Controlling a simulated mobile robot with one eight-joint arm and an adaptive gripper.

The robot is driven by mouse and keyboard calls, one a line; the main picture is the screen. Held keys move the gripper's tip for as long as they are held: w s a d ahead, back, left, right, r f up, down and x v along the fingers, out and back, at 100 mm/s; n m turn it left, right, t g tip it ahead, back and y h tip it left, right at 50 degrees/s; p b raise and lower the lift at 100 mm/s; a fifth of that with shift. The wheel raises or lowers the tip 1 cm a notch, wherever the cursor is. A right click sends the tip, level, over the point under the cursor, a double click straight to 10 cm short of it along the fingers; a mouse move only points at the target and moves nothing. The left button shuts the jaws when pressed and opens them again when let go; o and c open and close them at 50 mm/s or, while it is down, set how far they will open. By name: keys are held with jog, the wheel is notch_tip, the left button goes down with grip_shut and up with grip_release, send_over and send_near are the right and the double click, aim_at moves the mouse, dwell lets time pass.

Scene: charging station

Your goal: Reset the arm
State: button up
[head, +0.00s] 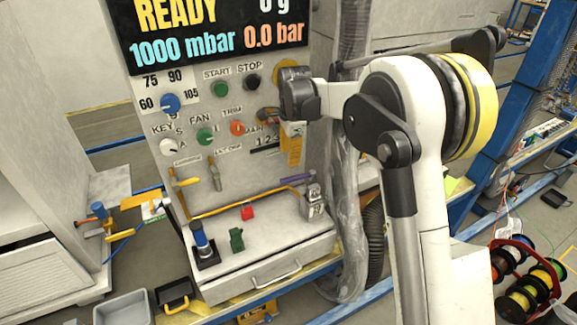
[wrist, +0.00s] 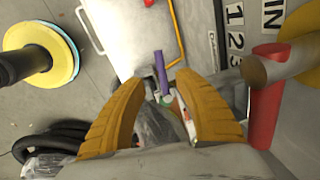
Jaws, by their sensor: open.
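My gripper (head: 292,150) hangs in front of the right part of the control panel (head: 228,105), below the dark wrist joint. In the wrist view its two yellow ribbed fingers (wrist: 158,82) stand apart, with nothing held between them. The gripper points down toward the machine's ledge (head: 225,262). In the head view the fingers are small and partly hidden. A red handle with a yellow round part (wrist: 265,92) is close to the right finger in the wrist view. My arm comes in from the right, bent at the elbow.
Clear plastic sheeting and a hose (head: 346,235) are close on the right. A yellow pipe (head: 235,204) crosses the panel. Wire spools (head: 525,275) lie at the lower right.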

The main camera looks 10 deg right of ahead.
jog(key=shift+r, duration=0.5)
jog(key=s+d+r+n+t, duration=0.1)
jog(key=s+d+r+n, duration=0.1)
jog(key=s+r+n, duration=0.5)
jog(key=s+d+r+t, duration=0.2)
jog(key=s+d+r, duration=0.15)
jog(key=s, duration=0.65)
jog(key=s+d+f+n+t, duration=0.1)
jog(key=s+n, duration=0.3)
jog(key=s, duration=0.5)
jog(key=s+d+f+n+t, duration=0.1)
jog(key=s+n, duration=0.3)
jog(key=s, duration=0.5)
jog(key=shift+f+n+t, duration=0.3)
jog(key=shift+f+n, duration=0.1)
jog(key=shift+f, duration=0.35)
